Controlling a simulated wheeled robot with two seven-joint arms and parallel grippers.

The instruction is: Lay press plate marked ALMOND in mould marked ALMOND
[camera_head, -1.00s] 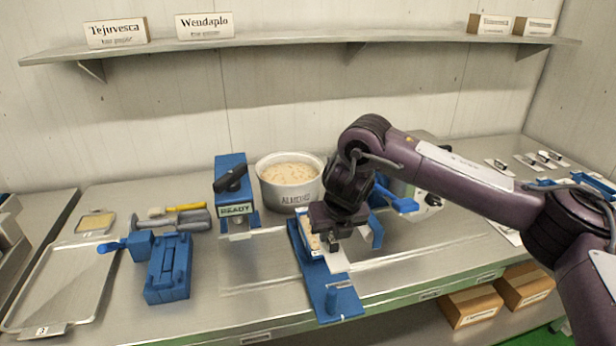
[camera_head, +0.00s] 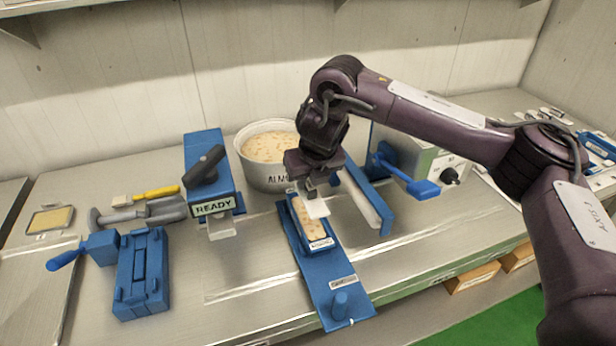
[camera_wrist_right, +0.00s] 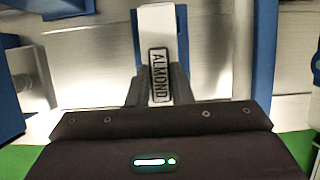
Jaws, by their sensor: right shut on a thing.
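The white press plate (camera_head: 317,208) is gripped in my right gripper (camera_head: 310,190). Its label reads ALMOND in the right wrist view (camera_wrist_right: 159,75). The mould (camera_head: 303,236) is a narrow blue tray holding pale, nut-flecked nougat, on a long blue base (camera_head: 335,290) with a round peg. The label on the mould's near end is too small to read surely. The plate hangs over the mould's far right part; whether it touches the nougat I cannot tell. My gripper hides the mould's far end. My left gripper is not in view.
A blue READY stand (camera_head: 208,170) and a blue clamp block (camera_head: 142,275) are to the left. A blue-edged rail (camera_head: 362,200) and a grey box with a blue lever (camera_head: 422,188) are close on the right.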

